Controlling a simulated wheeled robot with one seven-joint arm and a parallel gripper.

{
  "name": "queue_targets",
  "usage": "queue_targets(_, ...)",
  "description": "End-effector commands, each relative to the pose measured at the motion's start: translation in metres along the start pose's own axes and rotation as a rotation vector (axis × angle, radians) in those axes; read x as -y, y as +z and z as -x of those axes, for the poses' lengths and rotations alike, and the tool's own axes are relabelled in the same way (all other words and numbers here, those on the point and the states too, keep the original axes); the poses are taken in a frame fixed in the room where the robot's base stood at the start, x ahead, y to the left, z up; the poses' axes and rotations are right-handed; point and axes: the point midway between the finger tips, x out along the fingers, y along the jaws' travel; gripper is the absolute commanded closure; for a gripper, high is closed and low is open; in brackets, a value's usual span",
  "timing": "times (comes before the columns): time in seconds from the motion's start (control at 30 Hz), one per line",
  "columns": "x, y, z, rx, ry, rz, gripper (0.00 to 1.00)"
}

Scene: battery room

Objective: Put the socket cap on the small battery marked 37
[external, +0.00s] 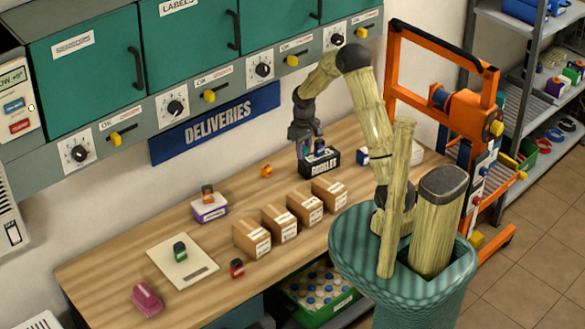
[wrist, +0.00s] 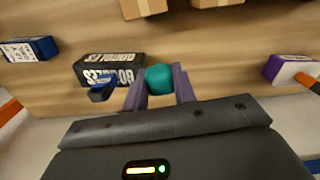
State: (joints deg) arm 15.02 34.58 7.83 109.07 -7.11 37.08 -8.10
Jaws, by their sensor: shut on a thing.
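My gripper (external: 306,150) is shut on a small rounded teal piece (wrist: 160,78), which sits between its two fingertips in the wrist view. I cannot tell whether this piece is the socket cap. The fingers are right beside a black box (wrist: 110,68) with white lettering, which also shows in the external view (external: 320,163). A small blue-topped dark piece (wrist: 103,90) is at that box, next to the gripper. I cannot read a 37 on anything. A small green-and-dark block (external: 180,251) stands on a pale board (external: 200,275), and a red-and-dark block (external: 237,268) is on the table.
Several cardboard boxes (external: 285,226) stand in a row on the table. A white-and-purple box (external: 210,210) carries an orange-and-dark block (external: 208,193). A small orange item (external: 266,171) lies behind. A blue-and-white box (wrist: 28,49) is beyond the black box. A pink item (external: 147,299) lies front left.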

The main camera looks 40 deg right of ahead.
Motion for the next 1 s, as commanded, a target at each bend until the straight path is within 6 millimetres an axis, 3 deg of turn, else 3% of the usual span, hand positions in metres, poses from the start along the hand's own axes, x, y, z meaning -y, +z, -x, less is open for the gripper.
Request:
queue_targets(0.47,-0.091,0.031,0.042,0.000,0.003,-0.119,0.95)
queue_targets(0.77,-0.152,0.029,0.032,0.008,0.000,-0.095,0.95)
queue_targets(1.0,-0.217,0.039,0.027,0.006,-0.002,-0.086,0.95)
